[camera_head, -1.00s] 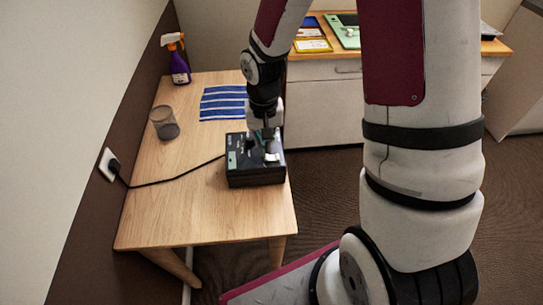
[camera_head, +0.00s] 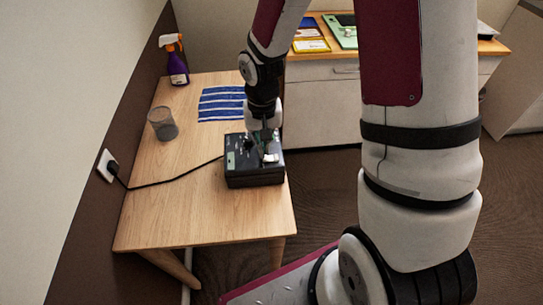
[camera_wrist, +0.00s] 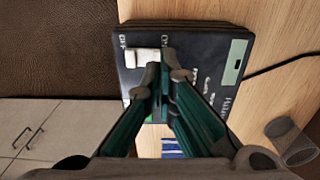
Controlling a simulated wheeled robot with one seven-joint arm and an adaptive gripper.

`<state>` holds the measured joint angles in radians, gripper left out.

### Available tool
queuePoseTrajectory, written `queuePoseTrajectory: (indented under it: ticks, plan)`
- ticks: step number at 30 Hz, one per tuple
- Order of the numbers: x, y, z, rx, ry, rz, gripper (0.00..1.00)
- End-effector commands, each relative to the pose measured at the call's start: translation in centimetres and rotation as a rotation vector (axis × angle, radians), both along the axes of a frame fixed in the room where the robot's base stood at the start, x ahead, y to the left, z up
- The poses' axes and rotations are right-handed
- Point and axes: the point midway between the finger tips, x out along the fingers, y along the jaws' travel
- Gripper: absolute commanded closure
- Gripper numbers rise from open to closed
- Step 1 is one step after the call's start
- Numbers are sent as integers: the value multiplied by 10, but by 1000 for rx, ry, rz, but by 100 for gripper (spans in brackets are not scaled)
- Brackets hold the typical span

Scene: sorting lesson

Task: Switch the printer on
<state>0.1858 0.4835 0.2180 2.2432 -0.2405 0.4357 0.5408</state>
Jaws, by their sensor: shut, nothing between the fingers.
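The printer (camera_head: 256,178) is a black box on the near right part of the wooden table, with a green display (camera_wrist: 232,72). The wrist view shows a white rocker switch (camera_wrist: 143,58) on its top face. Lettering that looks like OFF and ON stands at the switch's left and right ends. My gripper (camera_wrist: 160,72) is shut and empty, pointing down over the printer. Its fingertips are beside the switch's right end, near the ON lettering. I cannot tell whether they touch the switch or which way it is tilted.
A black cable runs from the printer to a wall socket (camera_head: 105,164). A grey transparent cup (camera_head: 162,124), a blue striped cloth (camera_head: 221,104) and a purple spray bottle (camera_head: 177,66) stand or lie farther back. The table's front left (camera_head: 165,220) is clear.

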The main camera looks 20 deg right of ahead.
Motion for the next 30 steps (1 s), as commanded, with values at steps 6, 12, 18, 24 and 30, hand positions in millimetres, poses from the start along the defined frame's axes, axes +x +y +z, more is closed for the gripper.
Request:
queuePoseTrajectory:
  ticks: [6,12,18,24,30]
  plan:
    - [0,0,0,0,0,0,100]
    - [0,0,0,0,0,0,100]
    - [0,0,-4,0,1,0,100]
    - [0,0,-9,-1,1,0,100]
    - [0,0,-13,0,1,0,100]
